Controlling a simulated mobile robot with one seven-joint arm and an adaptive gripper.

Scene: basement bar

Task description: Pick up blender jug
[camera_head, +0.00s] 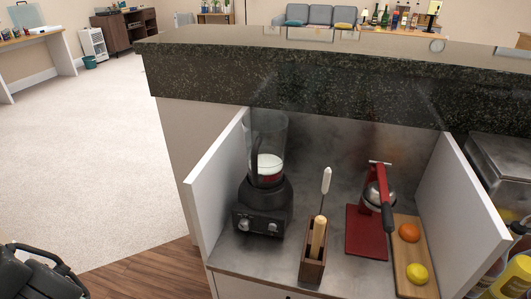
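The blender jug (268,135) is clear, with something white and red low inside it. It stands upright on the black blender base (263,205), which has knobs on its front. The blender is inside the open counter compartment, close to its left white panel. My gripper (45,274) shows only partly as black linkage at the lower left corner, well to the left of the blender and apart from it. Its fingertips are not clear, so I cannot tell if it is open or shut.
A dark stone countertop (300,75) overhangs the compartment. White panels (217,180) flank it. A wooden holder with utensils (313,262), a red press (367,230) and a board (405,254) with an orange and a lemon stand right of the blender. Carpet at left is open.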

